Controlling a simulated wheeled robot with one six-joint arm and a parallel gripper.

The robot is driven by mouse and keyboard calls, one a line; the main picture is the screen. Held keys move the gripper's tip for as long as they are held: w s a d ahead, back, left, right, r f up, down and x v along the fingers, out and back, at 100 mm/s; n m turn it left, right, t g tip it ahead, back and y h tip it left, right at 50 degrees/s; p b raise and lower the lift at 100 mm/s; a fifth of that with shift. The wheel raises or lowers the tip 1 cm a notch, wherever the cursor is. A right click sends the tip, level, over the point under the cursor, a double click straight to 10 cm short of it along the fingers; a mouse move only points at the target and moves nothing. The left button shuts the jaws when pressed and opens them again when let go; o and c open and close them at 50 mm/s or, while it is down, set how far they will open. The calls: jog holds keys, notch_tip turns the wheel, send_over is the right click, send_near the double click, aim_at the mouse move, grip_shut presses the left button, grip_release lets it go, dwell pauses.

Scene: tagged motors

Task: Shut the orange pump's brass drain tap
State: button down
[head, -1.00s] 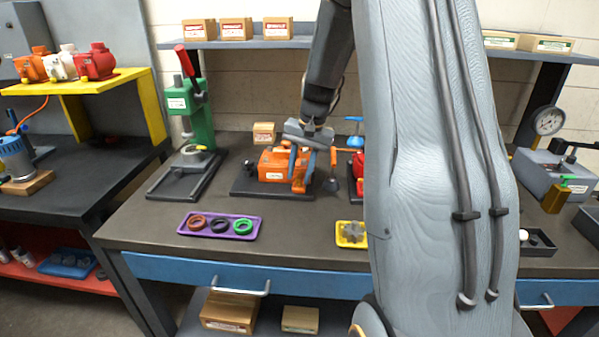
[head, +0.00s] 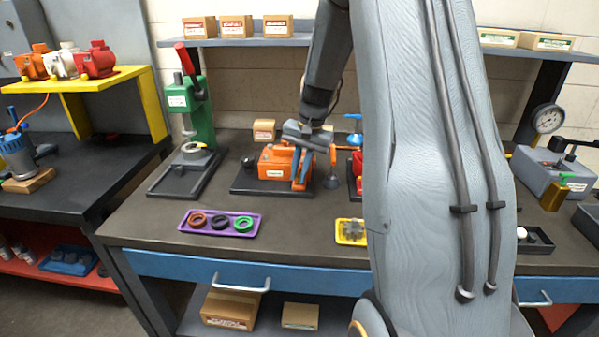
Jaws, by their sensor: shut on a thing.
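The orange pump (head: 275,166) stands on a dark base plate (head: 262,187) towards the back of the workbench. My gripper (head: 301,184) reaches down at the pump's right end, with its blue fingers close together in front of the orange body. It is shut on the small drain tap there. The fingers hide the tap, so its brass colour and its handle's angle cannot be made out.
A red pump (head: 357,172) stands just right, partly hidden by my arm. A green press (head: 196,115) stands left. A purple tray (head: 219,232) with rings and a yellow tray (head: 341,240) lie in front. Bench between them is clear.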

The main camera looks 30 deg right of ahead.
jog(key=m, duration=0.1)
jog(key=m+p, duration=0.1)
jog(key=m, duration=0.1)
jog(key=m+p, duration=0.1)
jog(key=shift+w+a+r+m+h, duration=0.1)
jog(key=shift+w+a+m+h, duration=0.1)
jog(key=shift+a+m+h, duration=0.15)
jog(key=m, duration=0.1)
jog(key=m+p, duration=0.1)
jog(key=m+h, duration=0.1)
jog(key=shift+w+m+t+p, duration=0.25)
jog(key=shift+t+p, duration=0.05)
jog(key=m, duration=0.3)
jog(key=shift+w+a+m+h, duration=0.1)
jog(key=shift+w+m+h, duration=0.15)
jog(key=shift+m, duration=0.05)
jog(key=shift+w+m+h+b, duration=0.2)
jog(key=shift+m+h+b, duration=0.1)
jog(key=shift+m+b, duration=1.25)
jog(key=shift+m, duration=0.35)
jog(key=c, duration=1.8)
grip_release()
